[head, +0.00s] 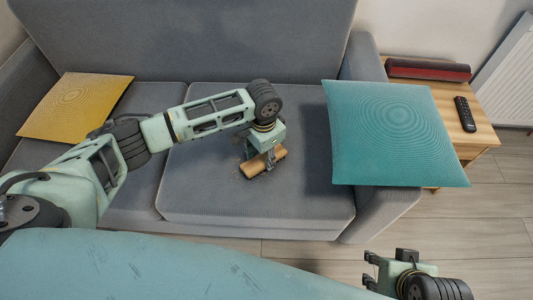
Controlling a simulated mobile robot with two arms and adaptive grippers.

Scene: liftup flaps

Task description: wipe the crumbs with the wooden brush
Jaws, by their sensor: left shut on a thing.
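The wooden brush (254,170) is a tan block lying over the grey seat cushion of the sofa. My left gripper (269,161) points down and is shut on the brush, covering part of its top and right side. The brush is at or just above the cushion; I cannot tell if it touches. Small dark crumbs (240,163) show faintly on the cushion close to the brush's left side. My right gripper (369,270) is at the lower right, above the floor, with its fingers apart and nothing between them.
A yellow pillow (75,105) lies at the left. A wooden side table (450,105) holds a remote (465,114) and a dark red item (428,70). The cushion (310,200) right of the brush is clear.

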